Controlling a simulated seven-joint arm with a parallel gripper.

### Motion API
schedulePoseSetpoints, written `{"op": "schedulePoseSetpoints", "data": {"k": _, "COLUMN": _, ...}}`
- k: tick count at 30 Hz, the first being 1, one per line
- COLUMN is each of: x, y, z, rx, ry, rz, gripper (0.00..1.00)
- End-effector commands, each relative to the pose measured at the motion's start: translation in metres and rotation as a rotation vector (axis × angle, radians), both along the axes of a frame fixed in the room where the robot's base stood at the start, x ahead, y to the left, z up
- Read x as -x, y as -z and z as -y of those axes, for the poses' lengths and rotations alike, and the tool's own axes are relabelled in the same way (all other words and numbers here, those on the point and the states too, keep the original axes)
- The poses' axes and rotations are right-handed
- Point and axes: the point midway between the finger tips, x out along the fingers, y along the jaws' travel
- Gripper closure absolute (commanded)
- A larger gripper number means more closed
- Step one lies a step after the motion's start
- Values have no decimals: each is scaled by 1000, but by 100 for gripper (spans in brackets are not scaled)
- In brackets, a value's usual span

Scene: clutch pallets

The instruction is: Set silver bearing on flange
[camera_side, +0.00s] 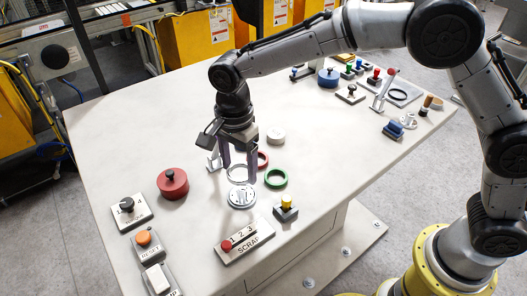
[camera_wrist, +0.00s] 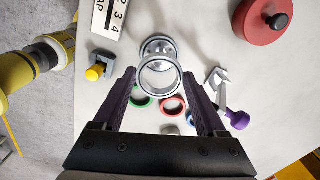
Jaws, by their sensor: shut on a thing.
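The silver bearing is a thin, shiny ring. In the side view the silver bearing (camera_side: 238,181) is between the fingers of my gripper (camera_side: 239,172), close above the flange. The flange (camera_side: 241,197) is a round silver piece with a raised centre, on the white table. In the wrist view my gripper (camera_wrist: 160,77) is shut on the bearing (camera_wrist: 159,96), whose open face looks toward the camera. The flange (camera_wrist: 157,45) shows just beyond the ring's upper edge and is partly covered by it. The bearing appears apart from the flange.
A green ring (camera_side: 276,178), a red ring (camera_side: 262,160) and a light round disc (camera_side: 276,136) lie close by. A yellow-topped button (camera_side: 286,205) and a numbered SCRAP selector (camera_side: 243,241) stand in front. A red knobbed cylinder (camera_side: 172,183) is at left. The table's middle right is clear.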

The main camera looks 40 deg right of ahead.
Motion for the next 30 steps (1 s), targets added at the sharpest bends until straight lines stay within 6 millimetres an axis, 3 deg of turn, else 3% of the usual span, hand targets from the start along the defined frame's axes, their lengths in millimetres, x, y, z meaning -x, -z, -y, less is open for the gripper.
{"op": "schedulePoseSetpoints", "data": {"k": 18, "x": 0, "y": 49, "z": -1, "rx": 0, "ry": -2, "rz": 0, "gripper": 88}}
{"op": "schedulePoseSetpoints", "data": {"k": 30, "x": 0, "y": 58, "z": -1, "rx": 0, "ry": -2, "rz": 1, "gripper": 88}}
